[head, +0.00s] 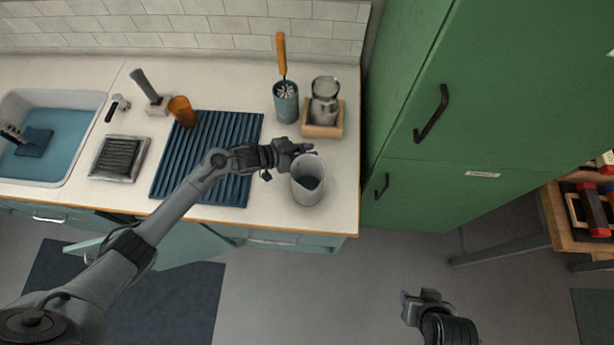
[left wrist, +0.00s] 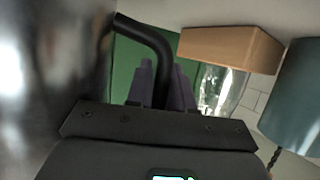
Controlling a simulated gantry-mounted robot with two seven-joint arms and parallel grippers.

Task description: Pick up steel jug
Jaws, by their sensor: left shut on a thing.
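The steel jug (head: 308,180) is upright at the front right part of the counter, with its open top facing up. I cannot tell whether its base touches the counter. My left gripper (head: 303,150) is at the jug's far side, near its rim. In the left wrist view the fingers (left wrist: 163,88) are shut on the jug's dark curved handle (left wrist: 152,42), and the shiny jug body (left wrist: 50,70) fills the left side. My right gripper (head: 425,297) is over the floor, away from the counter; its finger opening is too small to make out.
A glass jar on a wooden stand (head: 322,131) and a blue-grey holder (head: 286,104) with an orange-handled brush stand behind the jug. A ribbed blue mat (head: 240,180) lies to the left, with an amber cup (head: 182,111) at its back. A green cabinet (head: 410,60) rises at right.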

